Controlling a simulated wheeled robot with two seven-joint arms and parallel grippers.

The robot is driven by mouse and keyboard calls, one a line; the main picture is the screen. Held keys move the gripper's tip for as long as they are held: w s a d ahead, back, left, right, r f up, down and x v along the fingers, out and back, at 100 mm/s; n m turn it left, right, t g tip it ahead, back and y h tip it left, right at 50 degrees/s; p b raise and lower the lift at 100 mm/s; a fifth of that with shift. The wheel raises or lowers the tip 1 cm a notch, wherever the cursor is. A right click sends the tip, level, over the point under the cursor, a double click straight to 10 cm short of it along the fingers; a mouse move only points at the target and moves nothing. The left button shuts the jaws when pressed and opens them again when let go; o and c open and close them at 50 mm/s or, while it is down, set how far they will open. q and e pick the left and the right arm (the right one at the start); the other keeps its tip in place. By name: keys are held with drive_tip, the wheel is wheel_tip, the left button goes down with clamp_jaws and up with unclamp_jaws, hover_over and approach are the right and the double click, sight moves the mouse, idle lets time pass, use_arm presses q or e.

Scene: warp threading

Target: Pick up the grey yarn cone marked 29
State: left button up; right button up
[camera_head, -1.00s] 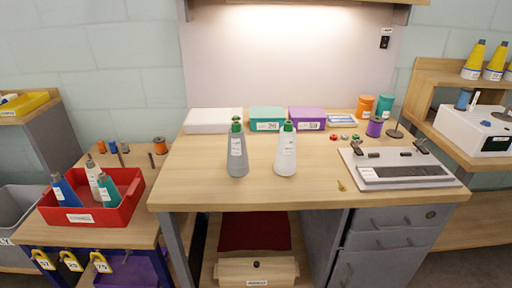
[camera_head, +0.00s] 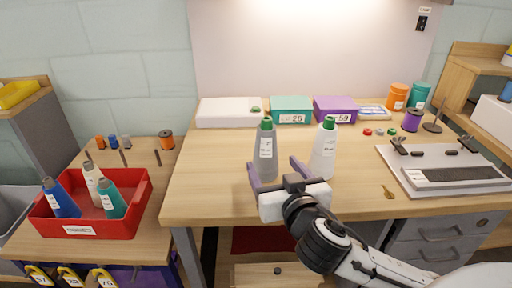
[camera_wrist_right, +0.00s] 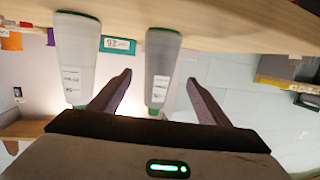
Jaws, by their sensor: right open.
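The grey yarn cone (camera_head: 265,158) with a green tip stands upright on the workbench, its white label too small to read for certain. It also shows, upside down, in the wrist view (camera_wrist_right: 160,70). My right gripper (camera_head: 274,169) is open at the near side of the grey cone. In the wrist view the cone appears between the two spread fingers, with gaps on both sides. A white cone (camera_head: 323,152) with a green tip stands just to the right; it also shows in the wrist view (camera_wrist_right: 77,60). My left gripper is not in view.
A teal box (camera_head: 291,106), a purple box (camera_head: 335,107) and a white box (camera_head: 229,117) stand behind the cones. A grey board with a clamped dark bar (camera_head: 455,174) lies at right. A red bin (camera_head: 80,229) with several cones stands at left. The bench's left part is clear.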

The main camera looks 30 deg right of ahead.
sight(266, 154)
drive_tip(key=shift+x, duration=4.1)
drive_tip(key=c, duration=1.3)
